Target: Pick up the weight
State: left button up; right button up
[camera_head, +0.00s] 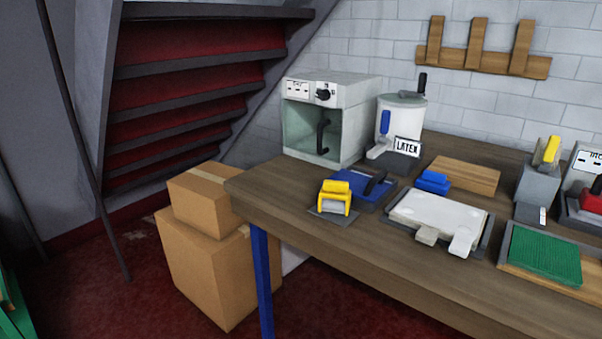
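I cannot tell for sure which thing is the weight. A grey block with a yellow handle (537,184) stands at the right on the wooden table. A yellow piece with a grey roller-like part (334,198) sits on a thin dark plate near the table's left front. Behind it lies a flat blue piece with a black handle (358,184). A small blue block (433,181) rests by a wooden board (465,174). Neither of my grippers is in view.
The table (373,249) also holds a grey glass-fronted cabinet (355,94), a white pot labelled LATEX (402,113), a white slab in a tray (437,216), a green ribbed mat (545,255) and a device with a red part (591,203). Cardboard boxes (205,262) stand left.

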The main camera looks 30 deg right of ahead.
aim_at(431, 182)
jog(key=u, duration=1.25)
jog(key=k, duration=0.9)
jog(key=z, duration=1.25)
